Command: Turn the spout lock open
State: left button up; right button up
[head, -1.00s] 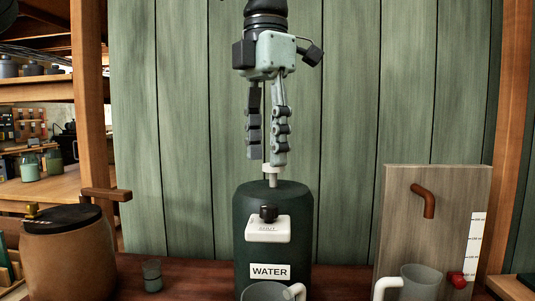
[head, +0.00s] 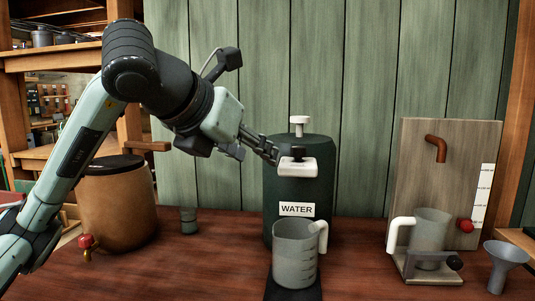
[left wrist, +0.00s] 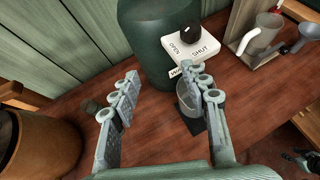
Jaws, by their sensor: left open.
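The spout lock is a black knob (head: 297,153) on a white plate (head: 296,170), on the front of a dark green container (head: 315,190) labelled WATER. In the left wrist view the knob (left wrist: 191,34) stands above the words OPEN and SHUT on the plate (left wrist: 188,58). I cannot tell which word it points to. My left gripper (head: 268,150) reaches in from the left, its fingers close to the plate's left side. In the left wrist view the gripper (left wrist: 162,85) is open and empty, apart from the knob. A small grey shape (left wrist: 306,160), perhaps my right gripper, shows at the lower right.
A grey measuring jug (head: 294,255) stands below the lock, in front of the container. A white-topped plunger (head: 299,122) rises from the container. A brown lidded crock (head: 120,205) and small cup (head: 188,222) stand left. A wooden stand (head: 445,155), second jug (head: 431,230) and funnel (head: 505,260) stand right.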

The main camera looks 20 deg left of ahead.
aim_at(297, 148)
pick_arm(q)
jog(key=s+d+r+t, duration=0.2)
jog(key=d+r, duration=0.1)
jog(key=d, duration=0.2)
jog(key=shift+h, duration=0.3)
jog(key=x, duration=0.7)
jog(key=shift+w+a+r+p, duration=0.15)
jog(key=shift+w+a+p, duration=0.05)
jog(key=shift+a+p, duration=0.1)
jog(key=shift+w, duration=0.3)
pick_arm(e)
jog(key=shift+a+f, duration=0.35)
jog(key=shift+f, duration=0.25)
